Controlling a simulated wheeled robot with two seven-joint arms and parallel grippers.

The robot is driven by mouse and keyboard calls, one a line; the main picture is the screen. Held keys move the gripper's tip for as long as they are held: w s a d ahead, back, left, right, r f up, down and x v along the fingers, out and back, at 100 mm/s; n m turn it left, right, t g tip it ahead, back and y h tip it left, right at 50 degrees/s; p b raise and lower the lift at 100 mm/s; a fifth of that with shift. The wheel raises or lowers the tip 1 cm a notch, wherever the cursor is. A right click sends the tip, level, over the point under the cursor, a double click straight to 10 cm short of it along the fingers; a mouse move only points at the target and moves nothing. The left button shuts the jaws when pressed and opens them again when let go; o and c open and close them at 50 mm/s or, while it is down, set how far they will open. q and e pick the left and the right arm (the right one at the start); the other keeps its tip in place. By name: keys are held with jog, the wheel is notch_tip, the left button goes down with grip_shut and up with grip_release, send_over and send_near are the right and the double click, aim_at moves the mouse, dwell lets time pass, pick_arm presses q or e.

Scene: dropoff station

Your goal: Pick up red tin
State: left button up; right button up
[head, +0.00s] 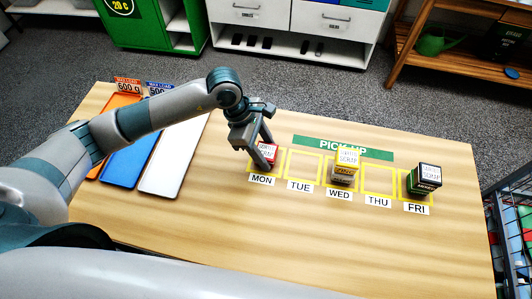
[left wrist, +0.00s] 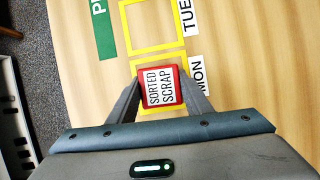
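The red tin (head: 270,154) stands in the MON square at the left end of the pick-up row. In the left wrist view the tin (left wrist: 161,87) shows its white "SORTED SCRAP" top with a red rim. My left gripper (head: 262,158) points down at the tin, with its fingers at the tin's sides. In the left wrist view one finger of the gripper (left wrist: 160,92) is on each side of the tin. I cannot tell whether the fingers touch it. My right gripper is not in view.
TUE and THU are empty. Orange (head: 114,112), blue (head: 128,160) and white (head: 172,160) trays lie at the table's left. The table (head: 270,235) front is clear.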

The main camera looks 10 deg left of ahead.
aim_at(271, 151)
pick_arm(q)
jog(key=shift+c, duration=1.3)
jog(key=shift+r, duration=0.15)
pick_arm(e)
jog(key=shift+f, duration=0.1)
